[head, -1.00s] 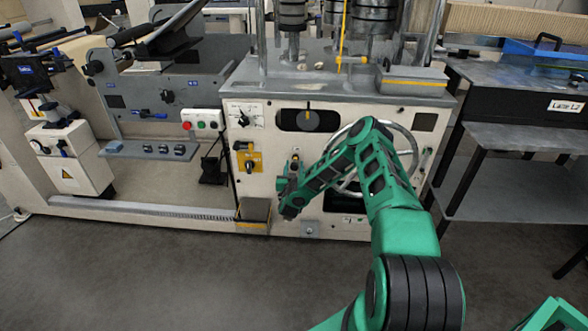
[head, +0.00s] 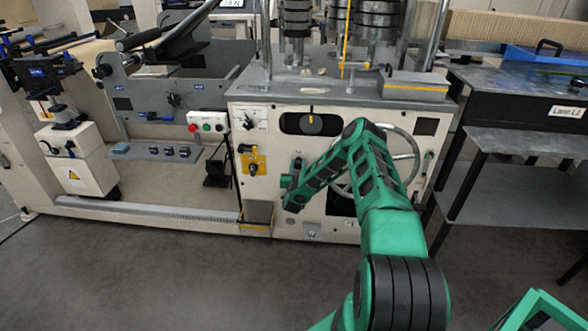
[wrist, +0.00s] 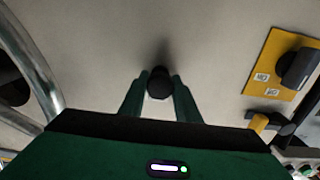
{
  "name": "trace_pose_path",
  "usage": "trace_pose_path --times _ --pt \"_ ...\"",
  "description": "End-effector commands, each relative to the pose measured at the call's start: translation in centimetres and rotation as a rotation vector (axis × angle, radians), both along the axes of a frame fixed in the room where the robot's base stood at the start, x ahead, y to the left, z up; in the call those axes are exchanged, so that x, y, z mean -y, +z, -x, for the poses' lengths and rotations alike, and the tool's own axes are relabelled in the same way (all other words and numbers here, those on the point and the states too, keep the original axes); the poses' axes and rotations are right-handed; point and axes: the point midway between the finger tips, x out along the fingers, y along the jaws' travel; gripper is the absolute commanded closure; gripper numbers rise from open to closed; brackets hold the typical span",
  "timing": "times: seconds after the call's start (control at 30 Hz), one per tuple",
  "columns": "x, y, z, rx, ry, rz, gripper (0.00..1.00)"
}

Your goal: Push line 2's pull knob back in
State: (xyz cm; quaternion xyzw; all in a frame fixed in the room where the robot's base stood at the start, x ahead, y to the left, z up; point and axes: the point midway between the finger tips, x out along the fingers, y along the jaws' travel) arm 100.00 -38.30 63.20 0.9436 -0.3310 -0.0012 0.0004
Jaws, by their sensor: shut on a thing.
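The pull knob (wrist: 159,86) is a round black knob on the pale machine front, seen nearly end-on in the wrist view. My gripper (wrist: 159,78) has one dark green finger on each side of the knob and is shut on it. In the head view, my gripper (head: 290,190) is at the lower middle of the machine front (head: 275,187). My wrist and gripper hide the knob there. How far the knob stands out cannot be told. No line number shows beside it.
A yellow plate (head: 244,167) with a black rotary switch is left of my gripper. A handwheel (head: 412,150) stands behind my arm on the right. A small bin (head: 257,213) sits low on the left. The floor in front is clear.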

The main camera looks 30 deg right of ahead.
Motion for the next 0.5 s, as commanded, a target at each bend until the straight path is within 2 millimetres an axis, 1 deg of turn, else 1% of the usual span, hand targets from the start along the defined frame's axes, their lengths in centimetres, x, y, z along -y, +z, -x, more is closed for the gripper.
trace_pose_path --times 0.03,0.07,0.1,0.13,0.5 --pt "0.1 0.22 -0.22 0.003 0.0 -0.001 1.0" --pt "0.12 0.23 -0.22 0.003 -0.001 -0.001 0.68" --pt "0.17 0.26 -0.21 0.004 -0.001 0.0 0.59" --pt "0.18 0.26 -0.21 0.004 -0.001 0.0 0.54" --pt "-0.1 0.13 0.27 0.002 -0.001 -0.001 0.54"
